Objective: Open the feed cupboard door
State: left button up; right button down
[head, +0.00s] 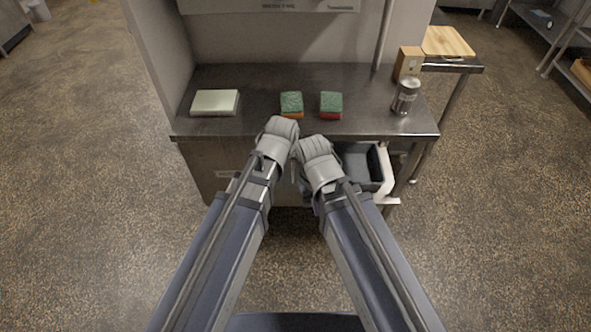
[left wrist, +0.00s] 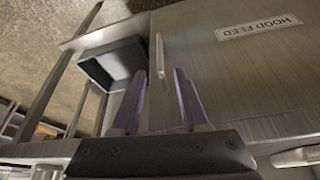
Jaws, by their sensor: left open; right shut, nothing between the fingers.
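The feed cupboard door (left wrist: 235,75) is a brushed metal panel with a "HOOD FEED" label (left wrist: 258,27) in the left wrist view. It looks shut. Its slim pale bar handle (left wrist: 159,55) stands near the door edge beside the dark bin. My left gripper (left wrist: 162,74) is open, its two purple fingers on either side of the handle's line, near its end; I cannot tell whether they touch it. In the head view my left gripper (head: 280,128) is at the counter's front edge, fingers hidden. My right gripper (head: 316,150) is close beside it, shut and empty.
The steel counter (head: 255,77) carries a pale box (head: 215,102), two green-topped sponges (head: 291,104) (head: 331,105), a metal canister (head: 405,97) and a wooden block (head: 408,63). The floor to the left is clear.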

aim_at(293, 168)
pick_arm(q)
jog(key=b+x, duration=0.5)
jog(key=x, duration=0.1)
jog(key=shift+f+b, duration=0.25)
jog(key=shift+b, duration=0.05)
jog(key=shift+w+f+b, duration=0.3)
jog(key=shift+f+b, duration=0.15)
jog(key=shift+f, duration=0.05)
jog(key=shift+r, duration=0.1)
grip_shut()
dwell(0.7)
